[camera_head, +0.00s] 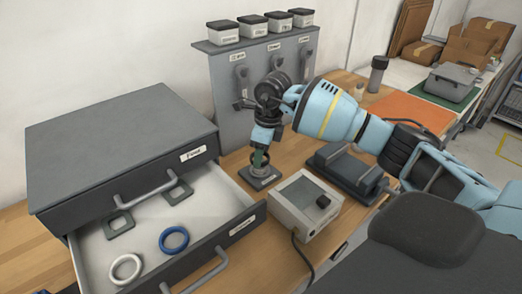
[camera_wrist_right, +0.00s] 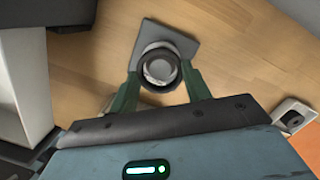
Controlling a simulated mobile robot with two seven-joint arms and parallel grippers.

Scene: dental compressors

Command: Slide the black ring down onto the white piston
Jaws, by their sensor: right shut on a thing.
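My right gripper (camera_head: 261,158) points down over the small grey square base plate (camera_head: 262,179) on the wooden table. In the right wrist view its green fingers (camera_wrist_right: 160,88) are shut on the black ring (camera_wrist_right: 175,82), one on each side. The white piston (camera_wrist_right: 157,70) shows through the ring's opening, above the square plate (camera_wrist_right: 183,44). The ring looks lined up over or around the piston top; its height on it cannot be told. In the head view the fingers hide the ring and most of the piston. My left gripper is not in view.
A grey control box (camera_head: 306,205) stands just right of the plate. An open drawer (camera_head: 205,215) at the left holds a blue ring (camera_head: 174,239), a white ring (camera_head: 126,268) and square grey frames. A grey tool panel (camera_head: 225,90) stands behind.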

